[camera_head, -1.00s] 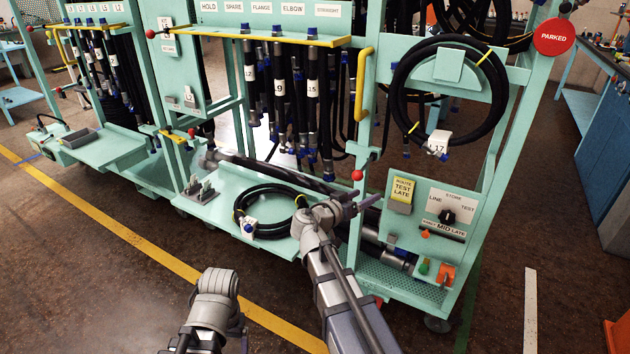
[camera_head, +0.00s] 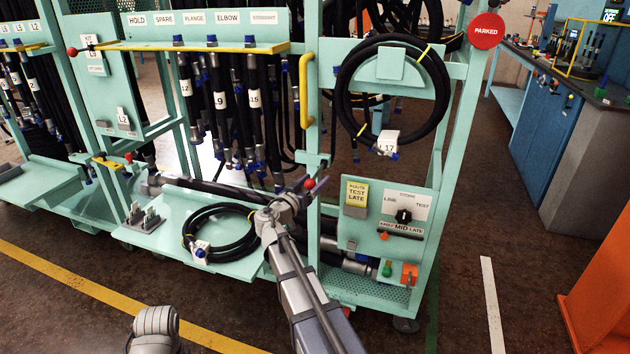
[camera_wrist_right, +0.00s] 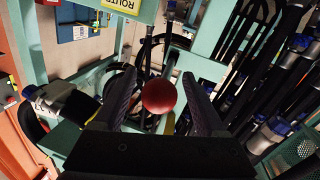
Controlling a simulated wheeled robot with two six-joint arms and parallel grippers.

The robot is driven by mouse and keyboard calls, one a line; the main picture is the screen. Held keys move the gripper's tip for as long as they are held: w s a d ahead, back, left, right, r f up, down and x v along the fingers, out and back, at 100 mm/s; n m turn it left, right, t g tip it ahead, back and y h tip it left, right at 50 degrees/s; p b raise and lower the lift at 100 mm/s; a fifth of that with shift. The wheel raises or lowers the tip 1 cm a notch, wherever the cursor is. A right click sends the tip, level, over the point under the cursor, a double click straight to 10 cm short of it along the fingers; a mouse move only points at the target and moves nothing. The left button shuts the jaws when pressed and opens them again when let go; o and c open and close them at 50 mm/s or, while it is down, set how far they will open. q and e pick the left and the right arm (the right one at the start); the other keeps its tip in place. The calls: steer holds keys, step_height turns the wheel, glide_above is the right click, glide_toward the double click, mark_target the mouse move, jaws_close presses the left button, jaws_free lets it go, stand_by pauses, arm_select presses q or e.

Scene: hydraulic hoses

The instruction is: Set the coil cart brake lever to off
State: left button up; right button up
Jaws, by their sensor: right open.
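A red ball knob (camera_head: 309,184), seemingly the end of the brake lever, is beside the upright post of the mint-green coil cart (camera_head: 470,120). My right gripper (camera_head: 312,189) is open at the knob. In the right wrist view the knob (camera_wrist_right: 160,96) lies between the two spread fingers (camera_wrist_right: 160,100); I cannot tell whether either touches it. The lever's shaft is mostly hidden behind the knob and gripper. A round red PARKED sign (camera_head: 486,31) is at the cart's upper right. Only a grey part of my left arm shows at the bottom left; its fingers are not visible.
A coiled black hose (camera_head: 215,232) lies on the low shelf left of my right arm. Another coil (camera_head: 394,95) hangs above. A yellow handle (camera_head: 307,92) and a selector dial panel (camera_head: 404,215) are near the post. Open floor lies right of the cart.

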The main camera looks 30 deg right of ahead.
steer(key=shift+w+d, duration=0.25)
steer(key=shift+d, duration=0.15)
jaws_close()
stand_by(0.4)
